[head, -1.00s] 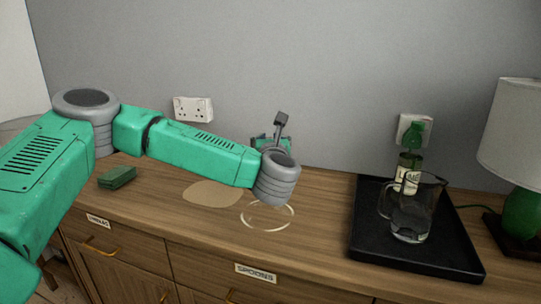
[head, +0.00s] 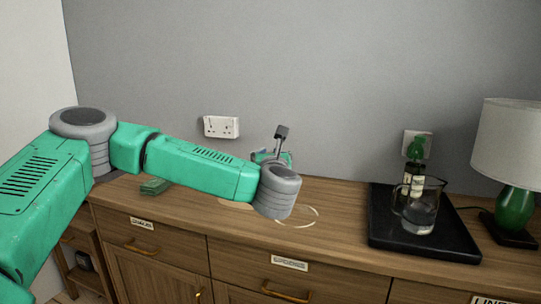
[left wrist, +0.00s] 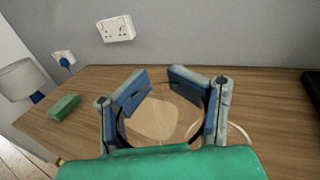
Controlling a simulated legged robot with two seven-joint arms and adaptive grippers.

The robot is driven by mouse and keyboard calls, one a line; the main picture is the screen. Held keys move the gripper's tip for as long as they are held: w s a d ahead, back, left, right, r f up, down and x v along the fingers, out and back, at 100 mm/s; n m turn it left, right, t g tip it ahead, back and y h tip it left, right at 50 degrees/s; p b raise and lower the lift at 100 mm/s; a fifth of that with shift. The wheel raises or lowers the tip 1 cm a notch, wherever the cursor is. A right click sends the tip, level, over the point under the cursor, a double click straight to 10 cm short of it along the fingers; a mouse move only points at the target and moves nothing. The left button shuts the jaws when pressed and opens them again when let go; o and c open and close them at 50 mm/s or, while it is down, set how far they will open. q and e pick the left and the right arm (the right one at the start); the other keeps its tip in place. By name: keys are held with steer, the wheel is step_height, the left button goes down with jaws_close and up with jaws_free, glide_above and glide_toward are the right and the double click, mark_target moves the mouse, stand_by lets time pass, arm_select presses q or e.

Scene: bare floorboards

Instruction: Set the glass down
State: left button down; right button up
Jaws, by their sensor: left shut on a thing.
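My left gripper (head: 271,157) is mostly hidden behind my grey wrist joint in the head view, above the back of the wooden sideboard. In the left wrist view my left gripper (left wrist: 160,92) has its fingers apart, shut around a clear glass (left wrist: 158,112) that shows only as faint dark curved edges. Through and below it lies a flat beige round patch (left wrist: 152,125) on the wood. A pale ring outline (left wrist: 238,133) lies to its right and also shows in the head view (head: 316,213). I cannot tell the height of the glass's base. My right gripper is out of view.
A black tray (head: 384,233) at the right holds a clear jug (head: 419,212) and a green bottle (head: 414,167). A white lamp (head: 512,140) with a green base stands beyond it. A green block (head: 154,187) lies at the left. Wood between ring and tray is clear.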

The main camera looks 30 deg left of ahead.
arm_select(q)
steer(key=shift+s+d+f+h, duration=0.15)
steer(key=shift+s+d+f, duration=0.15)
steer(key=shift+s, duration=0.25)
steer(key=shift+s+d+f+h, duration=0.2)
steer(key=shift+s+f, duration=0.1)
steer(key=shift+s, duration=0.2)
steer(key=f, duration=0.1)
steer(key=d+f, duration=0.1)
steer(key=f+m+t+h, duration=0.1)
steer(key=shift+s+d, duration=0.25)
steer(key=s+d+f+m+t+h, duration=0.1)
steer(key=s+d+f+m+h, duration=0.2)
steer(key=s+d+f, duration=0.3)
steer(key=s+d+f+m+t+h, duration=0.1)
steer(key=s+d+f+m+h, duration=0.2)
steer(key=f, duration=1)
steer(key=s+d+h, duration=0.3)
steer(key=d, duration=0.1)
steer(key=shift+s+d+f, duration=0.15)
steer(key=shift+s+f, duration=0.15)
steer(key=shift+f, duration=0.1)
